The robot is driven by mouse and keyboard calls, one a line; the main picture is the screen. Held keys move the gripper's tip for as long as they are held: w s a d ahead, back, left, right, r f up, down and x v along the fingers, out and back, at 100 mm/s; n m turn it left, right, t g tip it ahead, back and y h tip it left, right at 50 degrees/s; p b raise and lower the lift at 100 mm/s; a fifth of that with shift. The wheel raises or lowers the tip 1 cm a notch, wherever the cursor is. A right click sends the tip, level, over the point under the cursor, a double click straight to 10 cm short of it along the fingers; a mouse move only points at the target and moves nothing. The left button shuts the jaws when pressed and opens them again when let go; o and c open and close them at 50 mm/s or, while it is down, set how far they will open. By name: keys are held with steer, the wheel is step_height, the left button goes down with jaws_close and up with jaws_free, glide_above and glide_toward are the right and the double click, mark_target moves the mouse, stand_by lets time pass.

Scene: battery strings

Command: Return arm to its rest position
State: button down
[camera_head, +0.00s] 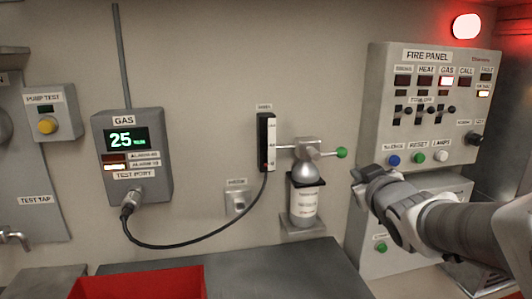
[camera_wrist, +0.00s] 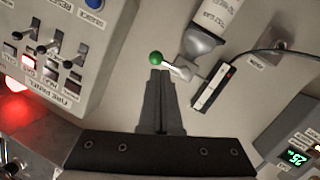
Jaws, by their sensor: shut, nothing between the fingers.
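My gripper (camera_head: 360,182) reaches in from the right in the head view, in front of the lower left part of the fire panel (camera_head: 377,135). In the wrist view my gripper (camera_wrist: 160,74) has its two dark fingers together with nothing between them. Just past the fingertips in the wrist view is the green knob (camera_wrist: 156,58) of a bottle valve; whether they touch cannot be told there. In the head view the green knob (camera_head: 341,153) is up and left of my gripper, with a gap in the picture.
A test gas bottle (camera_head: 303,206) stands in a wall bracket. A black hose (camera_head: 190,246) runs from the regulator (camera_head: 267,142) to the gas detector (camera_head: 133,190), which reads 25. A red bin (camera_head: 140,284) is on the dark bench (camera_head: 270,272). A red beacon (camera_head: 466,26) glows.

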steer(key=s+a+f+m+g, duration=0.1)
steer(key=s+a+f+g, duration=0.1)
steer(key=s, duration=0.6)
steer(key=s+a+f+m+g+p, duration=0.1)
steer(key=s+a+f+g, duration=0.1)
steer(key=s+g, duration=0.3)
steer(key=s+a+f+m+g+p, duration=0.1)
steer(key=s+a+f+m+g, duration=0.1)
steer(key=s, duration=0.9)
step_height(320, 180, down, 2)
steer(key=shift+s+a+f+g, duration=0.2)
steer(key=shift+s+g, duration=0.1)
steer(key=shift+g, duration=0.4)
